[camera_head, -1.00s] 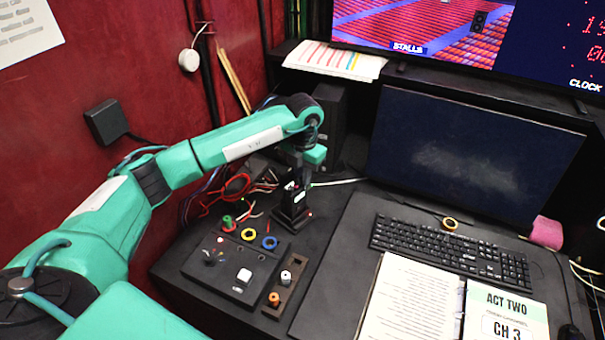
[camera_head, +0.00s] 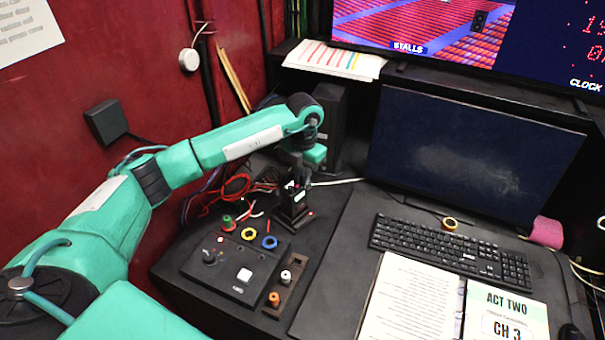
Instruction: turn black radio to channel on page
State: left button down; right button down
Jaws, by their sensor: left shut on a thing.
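The black radio (camera_head: 292,213) stands upright in its base on the desk, left of the monitor. My left gripper (camera_head: 296,186) comes down from above and is shut on the top of the radio, where its knob would be; the fingers hide that part, so I cannot read the channel setting. A small red light shows on the radio's right side. The page (camera_head: 505,315) lies at the lower right and reads "ACT TWO" and "CH 3". My right gripper is not in view.
A cue panel (camera_head: 232,268) with a knob and white button lies in front of the radio. Coloured rings and a small tray (camera_head: 286,287) with two knobs sit close by. A keyboard (camera_head: 450,250), monitor (camera_head: 470,150) and tangled cables (camera_head: 225,190) surround the area.

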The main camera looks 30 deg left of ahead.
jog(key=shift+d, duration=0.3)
pick_arm(q)
jog(key=c, duration=1.4)
grip_release()
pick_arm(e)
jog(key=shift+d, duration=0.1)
pick_arm(q)
jog(key=shift+r, duration=0.15)
